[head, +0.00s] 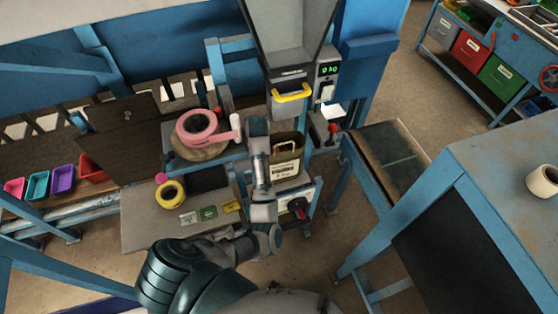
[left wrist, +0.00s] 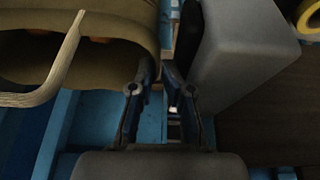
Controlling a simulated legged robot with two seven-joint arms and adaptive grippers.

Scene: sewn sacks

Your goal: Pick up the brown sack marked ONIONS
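The brown sack (head: 287,148) stands upright on the blue bench, with a pale printed label that is too small to read. In the left wrist view the sack (left wrist: 110,60) fills the upper left, with a pale handle loop and some orange showing inside. My left arm reaches up from the bottom in the head view, its wrist just left of the sack. In the left wrist view my left gripper (left wrist: 158,68) has its fingertips close together at the sack's edge. I cannot tell whether they pinch the fabric. My right gripper is not in view.
A grey box-like part (left wrist: 240,50) sits close to the right finger in the left wrist view. Pink tape (head: 196,127), yellow tape (head: 170,195) and small cards (head: 208,213) lie left of my arm. A machine with a yellow handle (head: 292,93) rises behind the sack.

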